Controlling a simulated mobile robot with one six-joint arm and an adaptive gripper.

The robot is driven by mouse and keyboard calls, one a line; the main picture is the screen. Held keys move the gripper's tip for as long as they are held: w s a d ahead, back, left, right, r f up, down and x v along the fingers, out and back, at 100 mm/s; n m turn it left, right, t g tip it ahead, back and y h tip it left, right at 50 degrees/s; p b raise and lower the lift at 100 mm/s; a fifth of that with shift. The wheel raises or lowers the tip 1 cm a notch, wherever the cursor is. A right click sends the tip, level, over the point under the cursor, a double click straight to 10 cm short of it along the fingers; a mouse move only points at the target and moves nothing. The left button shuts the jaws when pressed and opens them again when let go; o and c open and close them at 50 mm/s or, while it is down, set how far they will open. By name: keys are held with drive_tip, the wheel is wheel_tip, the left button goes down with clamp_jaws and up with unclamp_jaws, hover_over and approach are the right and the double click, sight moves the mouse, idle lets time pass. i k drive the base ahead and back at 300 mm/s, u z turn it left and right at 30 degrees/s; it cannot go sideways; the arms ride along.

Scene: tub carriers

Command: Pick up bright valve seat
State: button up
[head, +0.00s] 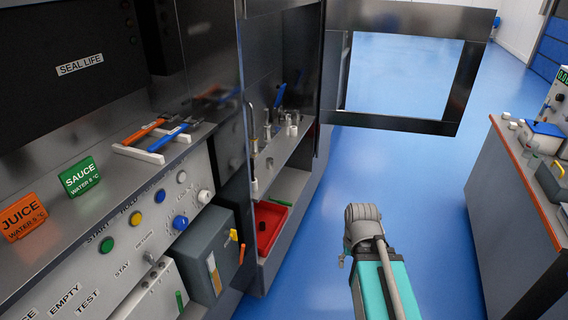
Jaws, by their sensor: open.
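I cannot single out the bright valve seat. Several small shiny metal parts (268,131) stand on a shelf (284,150) inside the open cabinet, and they are too small to tell apart. My arm, teal and grey, rises from the bottom right of the middle, over the blue floor and to the right of the cabinet. My gripper's fingers do not show. Nothing held can be seen.
The cabinet door (400,122), with a window, stands open across the aisle. A red tray (270,226) sits on the lower shelf. A control panel (150,215) lines the left. A bench (510,200) stands right. Blue floor (405,185) between is clear.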

sight(269, 161)
drive_tip(key=z, duration=1.05)
drive_tip(key=i, duration=3.2)
drive_tip(key=u, duration=0.15)
